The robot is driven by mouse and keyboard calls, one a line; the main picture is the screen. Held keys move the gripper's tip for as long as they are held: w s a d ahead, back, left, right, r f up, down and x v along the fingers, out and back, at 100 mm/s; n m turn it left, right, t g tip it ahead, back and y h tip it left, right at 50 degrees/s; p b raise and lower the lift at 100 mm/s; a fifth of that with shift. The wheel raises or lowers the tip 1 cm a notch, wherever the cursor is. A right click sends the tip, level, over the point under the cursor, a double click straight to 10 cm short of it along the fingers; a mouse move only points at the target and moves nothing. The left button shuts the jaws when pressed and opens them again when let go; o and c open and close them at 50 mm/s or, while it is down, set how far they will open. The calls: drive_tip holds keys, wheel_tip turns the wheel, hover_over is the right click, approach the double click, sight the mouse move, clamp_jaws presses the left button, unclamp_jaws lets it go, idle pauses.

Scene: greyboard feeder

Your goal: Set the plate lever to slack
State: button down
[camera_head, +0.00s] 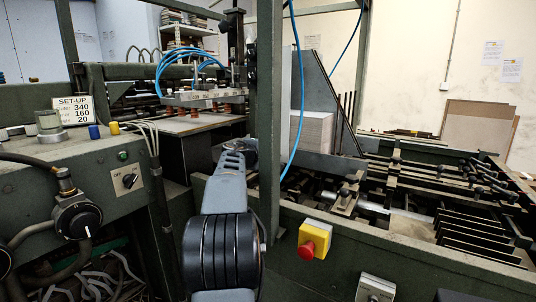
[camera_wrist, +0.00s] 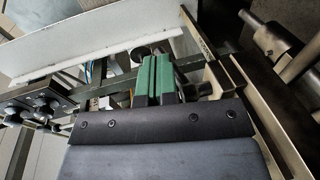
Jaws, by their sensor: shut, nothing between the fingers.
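In the wrist view my gripper (camera_wrist: 156,62) shows as two green fingers side by side, closed together with nothing between them. The fingers point into the machine frame, over metal bars and rails. A dark round piece (camera_wrist: 140,50) shows just beyond the fingertips; I cannot tell whether it belongs to the plate lever or whether the fingers touch it. In the head view my arm reaches forward in the middle and the gripper is hidden behind it. I cannot make out the plate lever or its setting for certain in either view.
In the head view a red stop button on a yellow box (camera_head: 313,241) is on the right front rail. A green post (camera_head: 268,120) stands close to my arm. A set-up sign (camera_head: 74,108) and an OFF switch (camera_head: 127,180) are at left. Blue hoses hang overhead.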

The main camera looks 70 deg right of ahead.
drive_tip(key=v, duration=0.3)
drive_tip(key=shift+s+a, duration=0.3)
idle(0.4)
drive_tip(key=w+a+t+y+p, duration=0.3)
drive_tip(key=w+a+p, duration=0.25)
drive_tip(key=a, duration=0.75)
drive_tip(key=w+a+t+y+p, duration=0.2)
drive_tip(key=w+a+y+p, duration=0.3)
drive_tip(key=a, duration=0.8)
drive_tip(key=s+a+f+y+p, duration=0.2)
drive_tip(key=a, duration=0.7)
drive_tip(key=s+a+f+y+p, duration=0.2)
drive_tip(key=a+y+p, duration=0.1)
drive_tip(key=a, duration=0.7)
drive_tip(key=s+a+f+n+y+p, duration=0.1)
drive_tip(key=s+a+f+y+p, duration=0.1)
drive_tip(key=a, duration=0.7)
drive_tip(key=shift+s+a+y+p, duration=0.3)
drive_tip(key=shift+s+y+p, duration=0.1)
drive_tip(key=shift+s, duration=0.25)
drive_tip(key=shift+d, duration=0.15)
